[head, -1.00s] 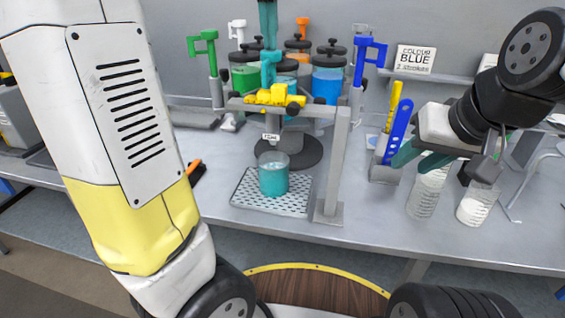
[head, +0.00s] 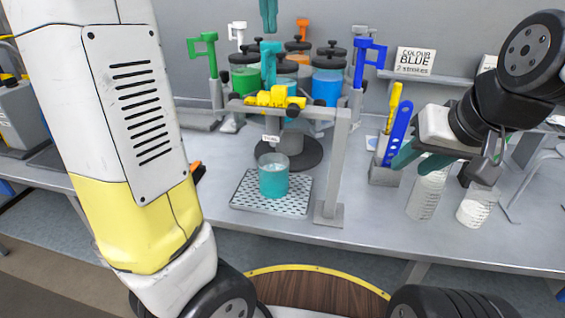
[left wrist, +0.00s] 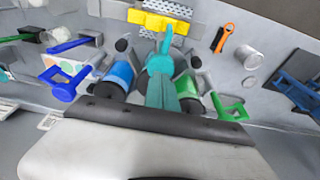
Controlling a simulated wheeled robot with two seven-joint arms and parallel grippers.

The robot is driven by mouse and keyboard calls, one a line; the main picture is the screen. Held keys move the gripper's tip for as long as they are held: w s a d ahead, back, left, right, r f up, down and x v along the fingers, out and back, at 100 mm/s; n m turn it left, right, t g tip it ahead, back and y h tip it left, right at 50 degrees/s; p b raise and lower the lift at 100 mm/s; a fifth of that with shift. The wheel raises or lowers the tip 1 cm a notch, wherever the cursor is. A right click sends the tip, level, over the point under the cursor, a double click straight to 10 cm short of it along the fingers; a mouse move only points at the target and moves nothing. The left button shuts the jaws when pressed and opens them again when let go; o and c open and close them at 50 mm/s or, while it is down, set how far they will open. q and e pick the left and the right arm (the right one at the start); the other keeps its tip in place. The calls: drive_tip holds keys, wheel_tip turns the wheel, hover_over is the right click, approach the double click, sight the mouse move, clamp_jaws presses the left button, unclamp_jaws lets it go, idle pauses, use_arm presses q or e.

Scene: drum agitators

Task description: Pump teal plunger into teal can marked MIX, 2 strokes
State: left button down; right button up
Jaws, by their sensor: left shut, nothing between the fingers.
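The teal plunger (head: 270,63) stands upright behind the yellow clamp. The teal can (head: 287,68) beneath it is mostly hidden by the plunger and clamp; I cannot make out a MIX mark.
Blue (head: 326,85) and green (head: 245,77) cans stand beside the teal one. A beaker of teal liquid (head: 273,182) sits on a perforated tray (head: 243,197). A grey post (head: 334,180) and a holder with blue and yellow tools (head: 383,174) stand right. A sign reads COLOUR BLUE, 2 strokes (head: 415,61).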

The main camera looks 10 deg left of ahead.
use_arm(q)
drive_tip(key=shift+r, duration=3)
